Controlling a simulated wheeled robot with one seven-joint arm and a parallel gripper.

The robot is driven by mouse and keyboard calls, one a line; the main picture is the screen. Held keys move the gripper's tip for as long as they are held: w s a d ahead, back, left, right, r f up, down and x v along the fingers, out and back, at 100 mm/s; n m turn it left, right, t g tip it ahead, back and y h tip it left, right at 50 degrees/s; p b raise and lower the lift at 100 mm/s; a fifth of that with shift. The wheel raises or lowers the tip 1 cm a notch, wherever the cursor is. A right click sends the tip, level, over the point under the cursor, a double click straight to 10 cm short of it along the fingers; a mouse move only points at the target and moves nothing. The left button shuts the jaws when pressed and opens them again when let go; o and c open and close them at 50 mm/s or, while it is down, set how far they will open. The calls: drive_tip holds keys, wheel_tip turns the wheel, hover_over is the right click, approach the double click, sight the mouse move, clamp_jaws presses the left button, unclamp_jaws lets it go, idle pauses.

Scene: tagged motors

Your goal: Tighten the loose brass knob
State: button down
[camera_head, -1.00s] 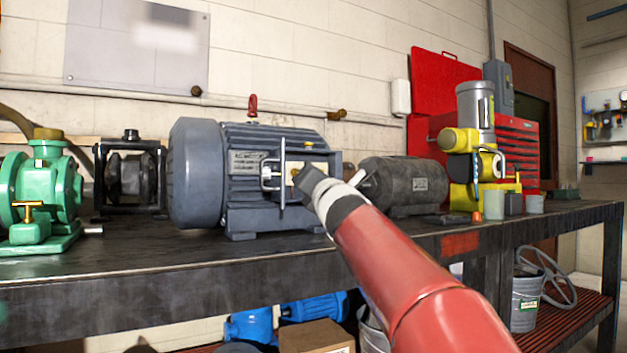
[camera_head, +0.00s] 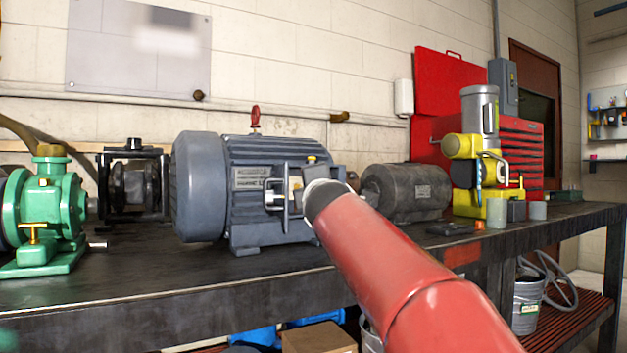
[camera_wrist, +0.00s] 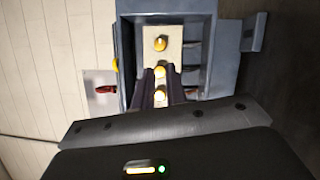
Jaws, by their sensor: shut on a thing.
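The grey-blue motor (camera_head: 250,190) stands on the bench, with a box on its near side. In the wrist view, a pale plate (camera_wrist: 170,35) inside that box carries a line of brass knobs. The upper knob (camera_wrist: 161,43) is clear of my fingers. My gripper (camera_wrist: 160,78) is shut on a brass knob (camera_wrist: 160,72) between its dark fingers. Another brass gleam (camera_wrist: 160,95) shows nearer between the fingers; I cannot tell whether it is a separate knob. A further brass knob (camera_wrist: 115,65) is on the box's left side. In the head view my wrist hides the fingertips.
A green pump (camera_head: 45,210) and black-framed unit (camera_head: 132,185) stand left of the motor. A dark motor (camera_head: 405,192) and yellow-grey machine (camera_head: 478,150) stand to the right. The bench front (camera_head: 180,270) is bare before the motor.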

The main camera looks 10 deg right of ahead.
drive_tip(key=m+g+p, duration=0.1)
drive_tip(key=m+p, duration=0.1)
drive_tip(key=p, duration=0.1)
drive_tip(key=m+g+p, duration=0.1)
drive_tip(key=m+p, duration=0.1)
drive_tip(key=shift+d+r+m+p, duration=0.15)
drive_tip(key=shift+d+m+p, duration=0.05)
drive_tip(key=shift+m+p, duration=0.2)
drive_tip(key=shift+f+m+g+p, duration=0.2)
drive_tip(key=shift+m+g+p, duration=0.1)
drive_tip(key=shift+m+p, duration=0.1)
idle(1.0)
drive_tip(key=c, duration=1.5)
unclamp_jaws()
drive_tip(key=shift+d+r, duration=0.1)
drive_tip(key=shift+o, duration=0.5)
drive_tip(key=shift+r, duration=0.1)
drive_tip(key=shift+s, duration=0.15)
drive_tip(key=s+b, duration=0.1)
drive_tip(key=s, duration=0.6)
drive_tip(key=shift+s+a+r, duration=0.25)
drive_tip(key=shift+a+r, duration=0.1)
drive_tip(key=shift+r, duration=0.1)
